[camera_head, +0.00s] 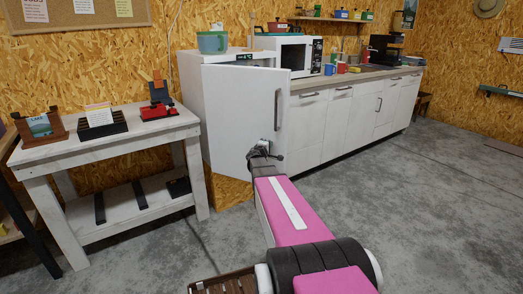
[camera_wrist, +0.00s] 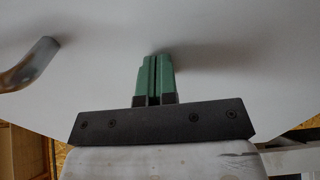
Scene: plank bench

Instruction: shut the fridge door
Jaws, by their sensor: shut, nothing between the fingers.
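The white fridge door (camera_head: 238,112) stands partly open, its handle side out from the fridge body (camera_head: 191,95). Its metal handle (camera_head: 277,109) is near the right edge; the handle also shows at the left of the wrist view (camera_wrist: 30,65). My gripper (camera_head: 264,146) is at the lower right part of the door's outer face, below the handle. In the wrist view, its green fingers (camera_wrist: 154,72) are shut together and empty, pointing at the plain white door face (camera_wrist: 220,60). The tips are at or very close to the door; I cannot tell whether they touch.
A white counter (camera_head: 340,115) with a microwave (camera_head: 287,53) runs right of the fridge. A teal container (camera_head: 212,42) stands on the fridge. A white plank bench (camera_head: 108,137) stands at the left. The concrete floor (camera_head: 430,200) at the right is clear.

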